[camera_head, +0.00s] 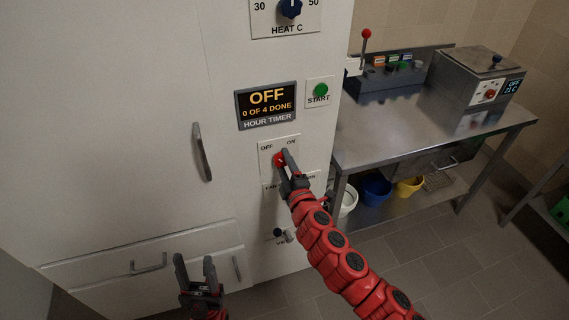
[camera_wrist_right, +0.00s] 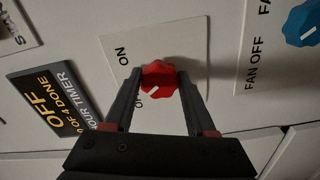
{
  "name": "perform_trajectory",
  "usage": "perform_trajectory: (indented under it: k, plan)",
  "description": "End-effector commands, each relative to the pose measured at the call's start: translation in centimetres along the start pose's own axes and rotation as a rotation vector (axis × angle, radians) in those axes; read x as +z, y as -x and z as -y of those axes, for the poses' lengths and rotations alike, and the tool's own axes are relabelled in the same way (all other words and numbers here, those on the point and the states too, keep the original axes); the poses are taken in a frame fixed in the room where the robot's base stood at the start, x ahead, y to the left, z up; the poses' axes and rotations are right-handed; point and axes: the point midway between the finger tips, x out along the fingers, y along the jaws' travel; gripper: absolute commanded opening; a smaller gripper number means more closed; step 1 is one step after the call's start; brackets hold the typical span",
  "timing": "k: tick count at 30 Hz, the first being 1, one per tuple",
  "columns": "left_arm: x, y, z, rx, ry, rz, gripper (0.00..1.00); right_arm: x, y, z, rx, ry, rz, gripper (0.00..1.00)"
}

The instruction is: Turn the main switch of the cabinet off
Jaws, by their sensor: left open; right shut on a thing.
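The main switch is a red knob (camera_head: 279,160) on a white plate (camera_head: 267,150) marked OFF at left and ON at right, on the white cabinet (camera_head: 110,110). My right gripper (camera_head: 284,158) is shut on the knob. In the right wrist view, its fingers lie on either side of the red knob (camera_wrist_right: 158,78). The knob's white mark points to the lower left, towards the OFF label, which a finger partly hides; ON is clear above. My left gripper (camera_head: 194,260) is open and empty in front of the cabinet's lower drawers.
A timer display (camera_head: 266,106) above the switch reads OFF, 0 OF 4 DONE. A green START button (camera_head: 320,90) is beside it. A blue fan knob (camera_wrist_right: 303,24) is near the switch. A steel table (camera_head: 430,135) stands at right, with buckets beneath.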

Motion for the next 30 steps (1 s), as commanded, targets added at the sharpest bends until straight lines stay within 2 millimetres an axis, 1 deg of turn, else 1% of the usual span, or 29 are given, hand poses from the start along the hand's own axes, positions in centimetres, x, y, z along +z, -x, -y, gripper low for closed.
perform_trajectory:
  k: [2,3,7,8,16,20,23,26,30]
  plan:
    - [0.0,0.0,0.0,0.0,0.0,0.0,0.5,0.0,0.0,0.1,-0.001,0.001,0.0,0.0]
    - [0.0,0.0,0.0,0.0,0.0,0.0,0.5,0.0,0.0,0.1,-0.001,0.001,0.0,0.61]
    - [0.0,0.0,0.0,0.0,0.0,0.0,0.5,0.0,0.0,0.1,-0.001,0.001,0.0,0.85]
    - [0.0,0.0,0.0,0.0,0.0,0.0,0.5,0.0,0.0,0.1,0.0,0.001,0.0,0.86]
    - [0.0,0.0,0.0,0.0,0.0,0.0,0.5,0.0,0.1,0.0,0.0,0.0,0.0,0.86]
    - [0.0,0.2,0.0,0.0,0.0,0.0,0.5,0.1,0.7,0.1,0.0,0.001,0.0,0.86]
    - [0.1,0.4,0.0,0.0,0.0,0.0,0.5,0.1,1.8,0.2,-0.001,0.002,-0.001,0.86]
    - [0.1,0.7,0.0,0.0,0.0,0.0,0.5,0.2,3.4,0.3,-0.002,0.001,0.001,0.86]
    - [0.2,1.0,-0.1,0.0,0.0,0.0,0.5,0.1,6.2,0.3,-0.003,0.001,-0.001,0.86]
